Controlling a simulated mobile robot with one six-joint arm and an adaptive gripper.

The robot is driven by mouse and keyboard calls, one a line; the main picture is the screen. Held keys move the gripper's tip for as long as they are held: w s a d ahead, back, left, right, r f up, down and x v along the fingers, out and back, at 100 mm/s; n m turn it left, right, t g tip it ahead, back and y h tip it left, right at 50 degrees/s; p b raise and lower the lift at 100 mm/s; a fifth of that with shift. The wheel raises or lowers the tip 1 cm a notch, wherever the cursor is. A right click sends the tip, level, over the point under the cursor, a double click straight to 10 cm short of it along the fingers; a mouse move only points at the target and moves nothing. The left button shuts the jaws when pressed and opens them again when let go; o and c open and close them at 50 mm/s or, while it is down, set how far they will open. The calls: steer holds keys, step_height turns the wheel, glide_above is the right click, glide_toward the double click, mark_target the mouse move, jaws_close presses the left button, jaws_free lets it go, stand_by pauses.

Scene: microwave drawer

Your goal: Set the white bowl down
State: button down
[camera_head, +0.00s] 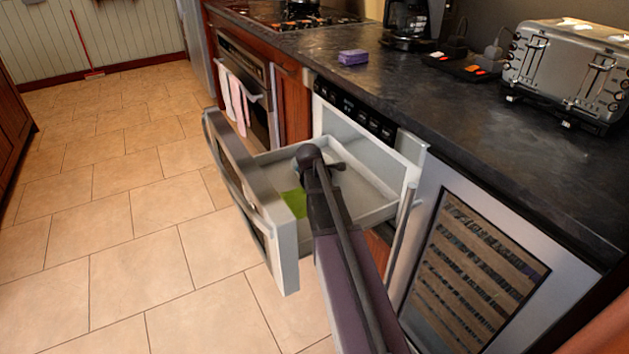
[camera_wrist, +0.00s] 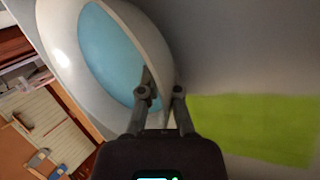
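The white bowl (camera_wrist: 60,50), with a light-blue inside, is tilted in the wrist view, and its rim runs between the two fingers of my gripper (camera_wrist: 161,92). The fingers look closed on the rim. In the head view my arm reaches over the open microwave drawer (camera_head: 279,219) and hides most or all of the bowl. A flat green patch (camera_head: 295,202) lies on the drawer floor beside my arm; in the wrist view it (camera_wrist: 255,125) is to the right of the fingers. Whether the bowl touches the drawer floor I cannot tell.
The drawer front stands out over the tiled floor at left. A dark counter (camera_head: 430,110) runs above the drawer, with a purple block (camera_head: 352,57), a coffee maker (camera_head: 408,22) and a toaster (camera_head: 567,70). A glass-fronted cooler (camera_head: 470,270) is at right.

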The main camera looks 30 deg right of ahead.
steer(key=shift+f, duration=0.1)
steer(key=c, duration=1.3)
jaws_free()
steer(key=shift+f, duration=0.1)
steer(key=o, duration=0.5)
steer(key=shift+r, duration=0.25)
steer(key=shift+p+v, duration=1.1)
steer(key=shift+v, duration=0.1)
steer(key=p+v, duration=0.8)
steer(key=v, duration=0.1)
steer(key=shift+r, duration=0.25)
steer(key=shift+s+a, duration=0.1)
